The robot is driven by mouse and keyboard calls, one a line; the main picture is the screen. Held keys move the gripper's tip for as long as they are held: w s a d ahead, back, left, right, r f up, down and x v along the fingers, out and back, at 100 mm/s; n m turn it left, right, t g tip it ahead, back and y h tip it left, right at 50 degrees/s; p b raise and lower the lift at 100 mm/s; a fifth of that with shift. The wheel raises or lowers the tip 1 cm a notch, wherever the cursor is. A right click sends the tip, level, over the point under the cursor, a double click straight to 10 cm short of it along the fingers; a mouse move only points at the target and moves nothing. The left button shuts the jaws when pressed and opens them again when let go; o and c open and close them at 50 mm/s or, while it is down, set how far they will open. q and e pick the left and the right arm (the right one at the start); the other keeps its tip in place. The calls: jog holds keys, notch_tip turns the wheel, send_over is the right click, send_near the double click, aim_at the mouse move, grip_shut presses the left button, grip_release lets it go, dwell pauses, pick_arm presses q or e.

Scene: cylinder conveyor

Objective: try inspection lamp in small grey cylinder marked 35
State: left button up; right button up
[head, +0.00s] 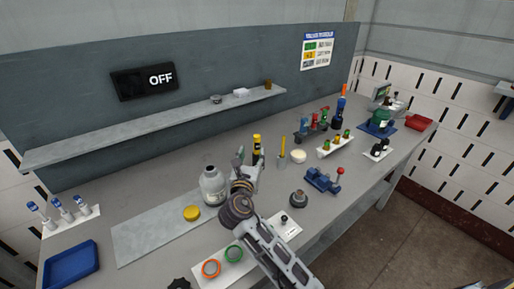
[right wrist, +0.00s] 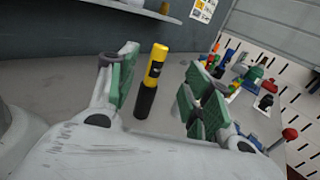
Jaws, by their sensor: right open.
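The inspection lamp (head: 257,148), yellow on top and black below, stands upright on the bench. It also shows in the right wrist view (right wrist: 151,82), between and beyond the green-padded fingers. My right gripper (head: 248,165) is open around the line to the lamp, and its fingers (right wrist: 160,84) do not visibly touch it. A small grey cylinder (head: 214,187) with a narrow neck stands just left of my right gripper. Its mark is too small to read. My left gripper is not in view.
A yellow cap (head: 192,213) lies on the grey mat (head: 150,232) left of the cylinder. A yellow marker in a cup (head: 282,158), a white round pot (head: 298,157) and a blue vise (head: 322,180) stand to the right. A panel reads OFF (head: 145,82).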

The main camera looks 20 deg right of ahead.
aim_at(256, 140)
jog(key=x, duration=0.7)
jog(key=shift+w+d, duration=0.1)
jog(key=shift+w, duration=0.1)
jog(key=shift+f+p+x, duration=0.15)
jog(key=shift+p+x, duration=0.05)
jog(key=shift+x, duration=1.1)
jog(key=shift+f+p+x, duration=0.15)
jog(key=shift+x, duration=1.15)
grip_shut()
